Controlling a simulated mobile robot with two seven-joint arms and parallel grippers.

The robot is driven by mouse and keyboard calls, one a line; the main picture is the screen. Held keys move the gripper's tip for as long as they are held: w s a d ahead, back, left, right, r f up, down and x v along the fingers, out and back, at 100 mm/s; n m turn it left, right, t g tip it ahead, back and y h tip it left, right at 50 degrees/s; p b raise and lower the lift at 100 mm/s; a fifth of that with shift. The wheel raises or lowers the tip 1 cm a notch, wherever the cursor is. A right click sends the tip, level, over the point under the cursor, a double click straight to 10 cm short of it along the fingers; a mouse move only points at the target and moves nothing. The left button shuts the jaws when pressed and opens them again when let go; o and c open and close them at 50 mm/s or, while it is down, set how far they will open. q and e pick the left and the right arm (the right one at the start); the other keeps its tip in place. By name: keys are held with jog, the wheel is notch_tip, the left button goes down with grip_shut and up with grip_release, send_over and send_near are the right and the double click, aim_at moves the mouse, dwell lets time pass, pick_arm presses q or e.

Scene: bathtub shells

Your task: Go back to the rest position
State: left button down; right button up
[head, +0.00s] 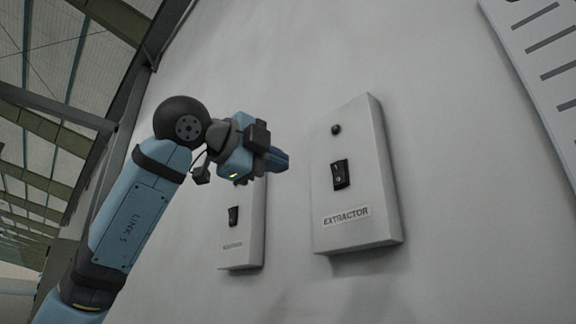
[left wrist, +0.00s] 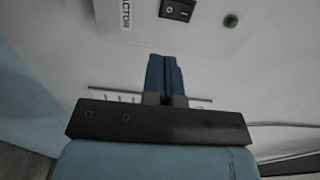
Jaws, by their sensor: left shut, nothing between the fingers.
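My left gripper (head: 277,160) is raised in front of the wall, at the end of my blue left arm. Its dark blue fingers are shut with nothing between them, and they also show in the left wrist view (left wrist: 164,78). The fingers point toward the extractor switch box (head: 388,190) and, in the head view, end just left of it. In the left wrist view the box (left wrist: 100,35) lies beyond the fingertips, with its black rocker switch (left wrist: 177,9) and dark green lamp (left wrist: 231,20). My right gripper is not in view.
A second switch box (head: 252,230) hangs left of the extractor box, partly hidden behind my gripper. A white slotted panel (head: 535,60) is at the upper right. The pale wall (head: 460,200) is bare below it. Girders and roof panels (head: 60,100) show at left.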

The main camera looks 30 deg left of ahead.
pick_arm(q)
jog(key=shift+a, duration=0.15)
jog(key=shift+w, duration=0.1)
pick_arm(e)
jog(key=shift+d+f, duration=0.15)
